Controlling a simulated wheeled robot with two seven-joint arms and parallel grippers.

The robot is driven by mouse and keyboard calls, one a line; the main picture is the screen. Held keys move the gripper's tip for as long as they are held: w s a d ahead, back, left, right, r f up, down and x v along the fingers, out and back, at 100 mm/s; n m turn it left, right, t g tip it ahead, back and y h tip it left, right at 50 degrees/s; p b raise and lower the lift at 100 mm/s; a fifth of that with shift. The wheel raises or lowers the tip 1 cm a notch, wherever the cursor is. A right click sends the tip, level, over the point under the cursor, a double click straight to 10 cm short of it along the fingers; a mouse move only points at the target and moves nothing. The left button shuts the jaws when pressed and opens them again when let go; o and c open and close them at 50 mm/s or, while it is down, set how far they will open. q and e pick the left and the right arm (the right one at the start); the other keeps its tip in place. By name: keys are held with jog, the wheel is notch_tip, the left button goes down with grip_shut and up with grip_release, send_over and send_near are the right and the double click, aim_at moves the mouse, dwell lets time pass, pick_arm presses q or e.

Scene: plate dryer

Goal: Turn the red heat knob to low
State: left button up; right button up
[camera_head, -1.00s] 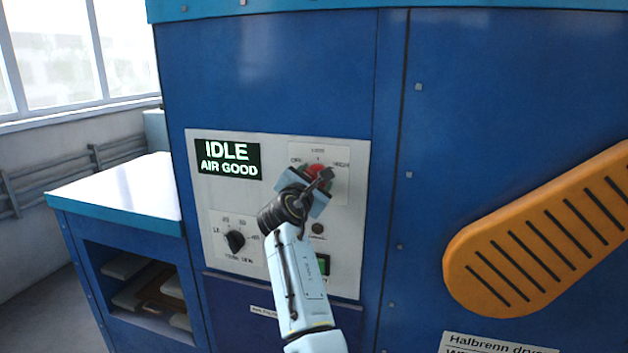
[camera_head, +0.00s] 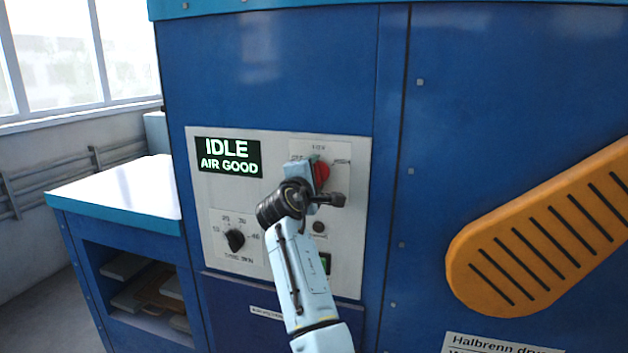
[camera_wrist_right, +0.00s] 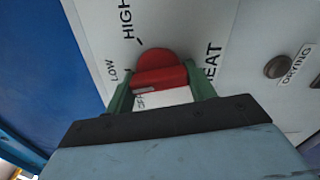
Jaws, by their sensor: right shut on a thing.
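The red heat knob (camera_head: 321,172) sits at the upper right of the pale control panel (camera_head: 200,190). The labels OFF, LOW and HIGH run around it from left over the top to right. In the wrist view the red knob (camera_wrist_right: 160,77) has a raised grip bar, and my right gripper (camera_wrist_right: 161,90) is shut on it with one green finger at each end. LOW and HIGH show beyond the knob; OFF is partly hidden below the bar. I cannot tell which label the knob points to. My right gripper also partly covers the knob in the head view (camera_head: 316,178). My left gripper is out of view.
A display (camera_head: 228,156) reads IDLE, AIR GOOD. A black dial (camera_head: 235,240) is at the panel's lower left.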

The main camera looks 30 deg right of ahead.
jog(key=shift+m+b, duration=0.4)
jog(key=shift+m, duration=0.6)
jog(key=o, duration=1)
jog(key=b+v, duration=0.1)
jog(key=v, duration=1.2)
jog(key=shift+s+a, duration=0.1)
jog(key=shift+s, duration=0.1)
